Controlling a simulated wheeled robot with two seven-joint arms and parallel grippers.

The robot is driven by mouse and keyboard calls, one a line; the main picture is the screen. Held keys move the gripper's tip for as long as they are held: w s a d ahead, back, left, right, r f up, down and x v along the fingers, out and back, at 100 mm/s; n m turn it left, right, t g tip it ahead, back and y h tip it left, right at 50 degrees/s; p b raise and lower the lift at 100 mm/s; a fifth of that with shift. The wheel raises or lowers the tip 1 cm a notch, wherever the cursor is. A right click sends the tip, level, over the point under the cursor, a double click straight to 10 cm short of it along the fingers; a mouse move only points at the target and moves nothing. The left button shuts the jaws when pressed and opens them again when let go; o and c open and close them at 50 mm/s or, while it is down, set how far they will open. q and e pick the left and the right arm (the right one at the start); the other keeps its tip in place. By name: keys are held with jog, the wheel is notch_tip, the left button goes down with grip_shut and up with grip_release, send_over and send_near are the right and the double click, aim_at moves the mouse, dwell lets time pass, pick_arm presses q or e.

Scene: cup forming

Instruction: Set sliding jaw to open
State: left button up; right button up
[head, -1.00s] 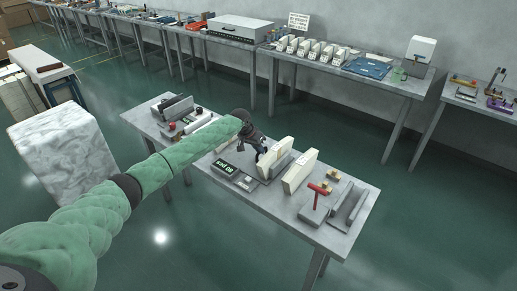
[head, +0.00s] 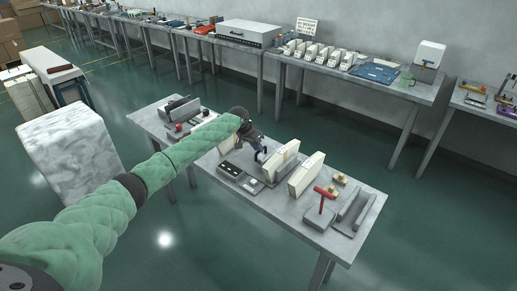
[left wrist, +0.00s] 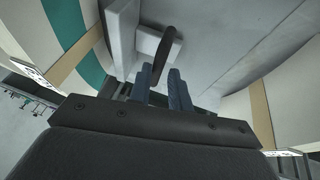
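Two upright cream blocks, the left one (head: 281,160) and the right one (head: 306,174), stand with grey metal parts on the near workbench (head: 275,205). I cannot tell for sure which part is the sliding jaw. My left gripper (head: 261,154) is low beside the left cream block. In the left wrist view, the gripper's two blue-grey fingers (left wrist: 160,88) stand apart, with a dark curved handle (left wrist: 165,50) reaching into the gap between them. I cannot tell whether they touch it. Cream surfaces flank the gripper on both sides. My right gripper is not in view.
A small grey control box (head: 230,170) sits left of the blocks. A red T-handled fixture (head: 323,194) and a grey channel (head: 355,210) are at the bench's right end. A white marbled block (head: 70,145) stands at the left.

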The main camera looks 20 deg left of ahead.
pick_arm(q)
jog(key=shift+o, duration=1.1)
jog(key=shift+a, duration=0.15)
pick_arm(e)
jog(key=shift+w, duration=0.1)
pick_arm(q)
jog(key=shift+r, duration=0.1)
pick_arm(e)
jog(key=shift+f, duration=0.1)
pick_arm(q)
jog(key=shift+s+a+r+b, duration=0.1)
jog(key=shift+r+b, duration=0.15)
jog(key=shift+b, duration=0.05)
jog(key=b+v, duration=0.2)
jog(key=v, duration=0.5)
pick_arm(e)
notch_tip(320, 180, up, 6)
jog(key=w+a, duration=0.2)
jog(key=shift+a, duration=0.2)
pick_arm(q)
jog(key=shift+a+f, duration=0.1)
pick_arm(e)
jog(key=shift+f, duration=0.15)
